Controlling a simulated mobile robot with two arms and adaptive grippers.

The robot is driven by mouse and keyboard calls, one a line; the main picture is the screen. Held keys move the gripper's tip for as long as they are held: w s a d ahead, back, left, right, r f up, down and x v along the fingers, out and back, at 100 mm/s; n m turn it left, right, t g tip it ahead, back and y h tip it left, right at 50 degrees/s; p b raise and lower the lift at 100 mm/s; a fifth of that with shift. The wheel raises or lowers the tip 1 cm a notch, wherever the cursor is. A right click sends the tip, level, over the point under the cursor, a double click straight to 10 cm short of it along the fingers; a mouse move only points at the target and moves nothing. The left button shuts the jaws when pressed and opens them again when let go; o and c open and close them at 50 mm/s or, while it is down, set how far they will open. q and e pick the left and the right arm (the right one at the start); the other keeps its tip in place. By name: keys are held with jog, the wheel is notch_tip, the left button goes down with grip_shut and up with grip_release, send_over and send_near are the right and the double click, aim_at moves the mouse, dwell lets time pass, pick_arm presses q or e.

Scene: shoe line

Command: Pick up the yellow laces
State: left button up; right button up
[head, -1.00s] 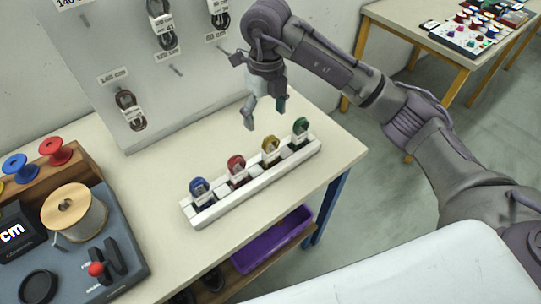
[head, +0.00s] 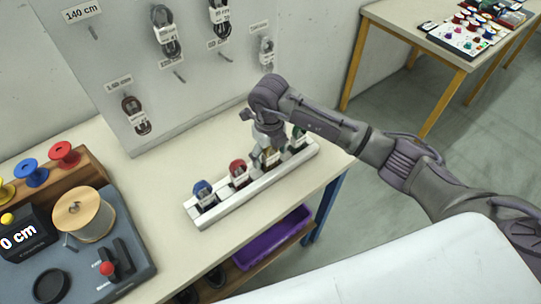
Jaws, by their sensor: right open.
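The yellow laces (head: 271,158) stand in the white slotted rack (head: 232,203) on the table, third from the left, largely hidden by my right gripper. My right gripper (head: 272,150) is open and points down, its fingers at the yellow laces. Whether the fingers touch them cannot be told. The blue laces (head: 203,193) and red laces (head: 238,173) stand to the left in the rack. The green laces (head: 298,139) stand to the right, close to the gripper. My left gripper is not in view.
A pegboard (head: 120,75) with hanging dark laces stands behind the rack. A grey device with a wooden spool (head: 82,214) sits at the left, below red and blue spools (head: 31,172). A purple bin (head: 272,238) is under the table. The tabletop before the pegboard is clear.

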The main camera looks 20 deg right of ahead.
jog(key=shift+f, duration=0.25)
jog(key=c, duration=1.1)
jog(key=shift+r, duration=0.1)
